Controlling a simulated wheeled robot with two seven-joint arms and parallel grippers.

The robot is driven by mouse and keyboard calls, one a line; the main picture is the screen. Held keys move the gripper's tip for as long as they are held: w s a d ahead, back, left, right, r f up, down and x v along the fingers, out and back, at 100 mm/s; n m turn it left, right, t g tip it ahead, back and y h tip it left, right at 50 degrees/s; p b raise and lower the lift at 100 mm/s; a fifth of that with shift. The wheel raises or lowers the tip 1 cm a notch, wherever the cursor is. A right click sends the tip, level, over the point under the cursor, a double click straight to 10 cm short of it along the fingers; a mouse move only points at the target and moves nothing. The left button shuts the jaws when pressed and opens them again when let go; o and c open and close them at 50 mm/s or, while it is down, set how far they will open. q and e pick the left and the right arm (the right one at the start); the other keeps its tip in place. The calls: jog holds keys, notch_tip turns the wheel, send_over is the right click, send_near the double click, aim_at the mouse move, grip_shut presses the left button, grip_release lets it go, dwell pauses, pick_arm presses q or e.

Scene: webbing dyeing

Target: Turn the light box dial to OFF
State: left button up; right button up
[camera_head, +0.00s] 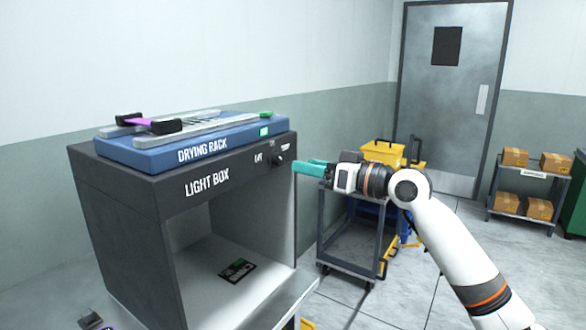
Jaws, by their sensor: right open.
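The light box (130,208) is a dark grey cabinet with an open front, at the left. Its dial (278,159) is a small dark knob at the upper right of the front panel, with small white labels around it. I cannot read for sure which label it points to. My right gripper (302,167), with teal fingers, is just right of the dial and appears apart from it. It is open and empty. My left gripper is not in view.
A blue drying rack (170,158) with a purple-and-black piece lies on the light box. A small dark card (237,270) lies inside the box. A cart (340,265) with a yellow bucket (383,151) stands behind my right arm. Shelves with cartons (515,157) are far right.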

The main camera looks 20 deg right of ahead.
jog(key=b+v, duration=0.1)
jog(key=v, duration=0.4)
jog(key=shift+s+d, duration=0.15)
jog(key=shift+s, duration=0.05)
